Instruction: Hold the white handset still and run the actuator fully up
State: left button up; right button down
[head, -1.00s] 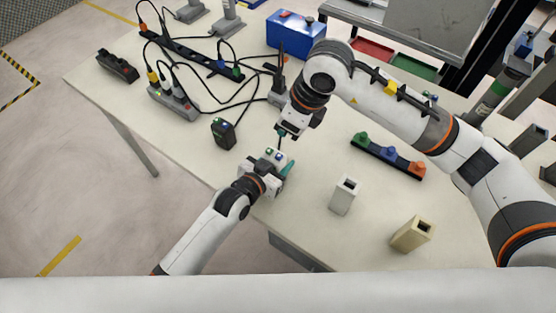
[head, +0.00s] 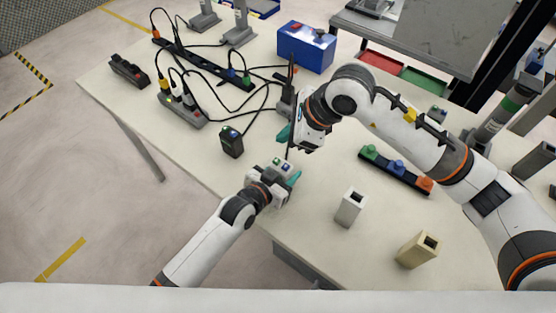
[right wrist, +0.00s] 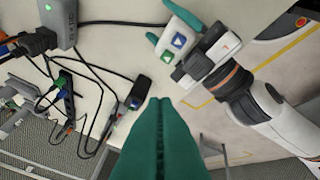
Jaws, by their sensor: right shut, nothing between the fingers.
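The white handset (head: 281,165), with a green and a blue button, is at the table's front edge. The right wrist view shows its button face (right wrist: 178,40). My left gripper (head: 285,178) has its teal fingers around the handset, shut on it. My right gripper (head: 285,132) is shut and empty, above the table just behind the handset. Its closed teal fingers (right wrist: 158,104) show apart from the handset in the right wrist view. A grey unit (head: 285,101) with a thin dark upright rod stands behind, partly hidden by my right arm; I cannot tell surely if it is the actuator.
A black handset (head: 231,142) with green and blue buttons stands left of the white one. Cables run to power strips (head: 182,108) at the back left. A blue box (head: 306,46) stands at the back.

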jog(key=shift+w+a+r+n+t+y, duration=0.1)
jog(key=shift+a+r+n+t+y, duration=0.1)
jog(key=shift+n+y, duration=0.45)
jog(key=shift+w+a+r+n+t+y, duration=0.15)
jog(key=shift+r+n+t+y, duration=0.1)
jog(key=shift+n, duration=0.75)
jog(key=shift+w+a+r+n+t+y, duration=0.15)
jog(key=shift+n+y, duration=0.25)
jog(key=shift+n, duration=0.45)
send_over(282, 165)
jog(key=shift+f, duration=4.4)
jog(key=shift+f, duration=0.4)
jog(key=shift+f, duration=0.5)
